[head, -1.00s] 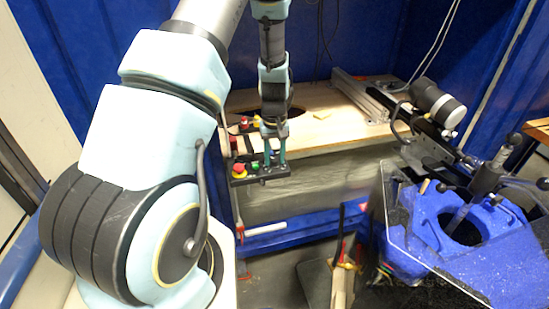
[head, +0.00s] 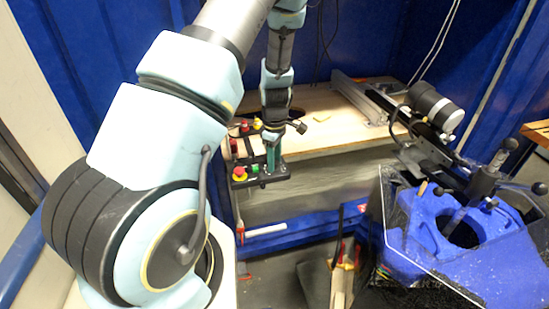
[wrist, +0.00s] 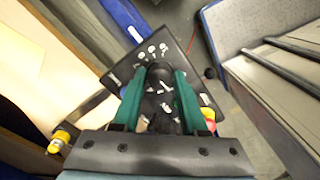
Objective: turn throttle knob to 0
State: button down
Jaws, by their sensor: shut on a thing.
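The black control panel (head: 262,182) sits at the near edge of the wooden bench in the head view. It also shows in the wrist view (wrist: 181,58), with white markings. My gripper (head: 272,172) points down onto the panel. In the wrist view my gripper's teal fingers (wrist: 160,74) are on both sides of the dark throttle knob (wrist: 158,78) and are shut on it. The fingers hide the knob in the head view. I cannot read which mark the knob points to.
A yellow button (wrist: 60,139) shows at lower left in the wrist view. A blue machine (head: 425,225) stands at the right. The wooden bench (head: 325,130) is behind.

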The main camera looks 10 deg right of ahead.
jog(key=n+p, duration=0.1)
jog(key=n, duration=0.3)
jog(key=shift+r+n+p, duration=0.1)
jog(key=shift+n+p, duration=0.2)
jog(key=shift+p, duration=0.05)
jog(key=shift+n+p, duration=0.8)
jog(key=shift+n, duration=1.1)
jog(key=shift+c, duration=2.2)
grip_release()
notch_tip(320, 180, up, 11)
jog(key=b, duration=0.1)
jog(key=shift+f, duration=0.2)
